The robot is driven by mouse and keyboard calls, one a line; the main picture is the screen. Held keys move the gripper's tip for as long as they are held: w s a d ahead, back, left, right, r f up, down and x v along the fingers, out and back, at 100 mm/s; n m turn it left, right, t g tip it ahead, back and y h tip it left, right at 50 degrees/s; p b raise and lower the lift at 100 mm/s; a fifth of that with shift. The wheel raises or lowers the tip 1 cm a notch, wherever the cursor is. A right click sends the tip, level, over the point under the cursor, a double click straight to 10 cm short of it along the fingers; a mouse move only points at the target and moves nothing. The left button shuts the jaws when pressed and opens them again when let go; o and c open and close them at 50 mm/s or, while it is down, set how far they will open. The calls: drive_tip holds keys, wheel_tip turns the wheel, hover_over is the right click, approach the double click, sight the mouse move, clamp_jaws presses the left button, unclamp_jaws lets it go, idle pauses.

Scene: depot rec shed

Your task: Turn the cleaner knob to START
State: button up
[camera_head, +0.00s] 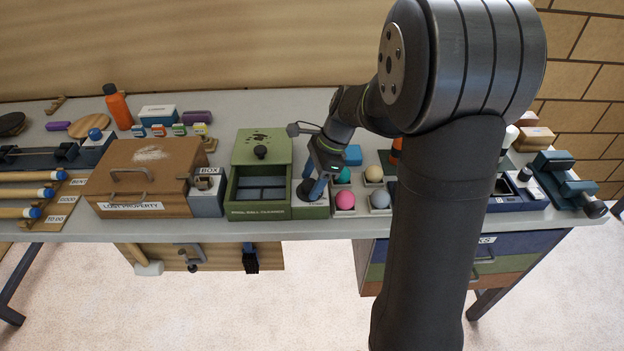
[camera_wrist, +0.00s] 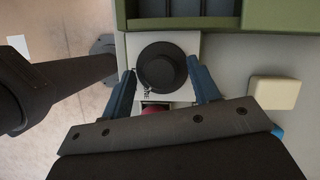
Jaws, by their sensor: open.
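The green pool ball cleaner (camera_head: 260,208) stands on the bench, its lid raised at the back and its tray open. Its control box (camera_head: 310,211) adjoins it on the right. In the wrist view the round black knob (camera_wrist: 161,66) sits on the pale top of this box. Small lettering beside the knob is too small to read, so its setting cannot be told. My gripper (camera_wrist: 162,74) is open, with one blue finger on each side of the knob. Contact cannot be told. In the head view my gripper (camera_head: 312,190) is over the control box and partly hides the knob.
Several balls, including a pink one (camera_head: 345,200), stand in holders just right of the control box. The wooden lost property box (camera_head: 140,178) and a grey box (camera_head: 207,203) stand to the left. A cream block (camera_wrist: 275,93) lies right of the knob in the wrist view.

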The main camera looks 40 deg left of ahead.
drive_tip(key=shift+f, duration=0.15)
drive_tip(key=c, duration=1)
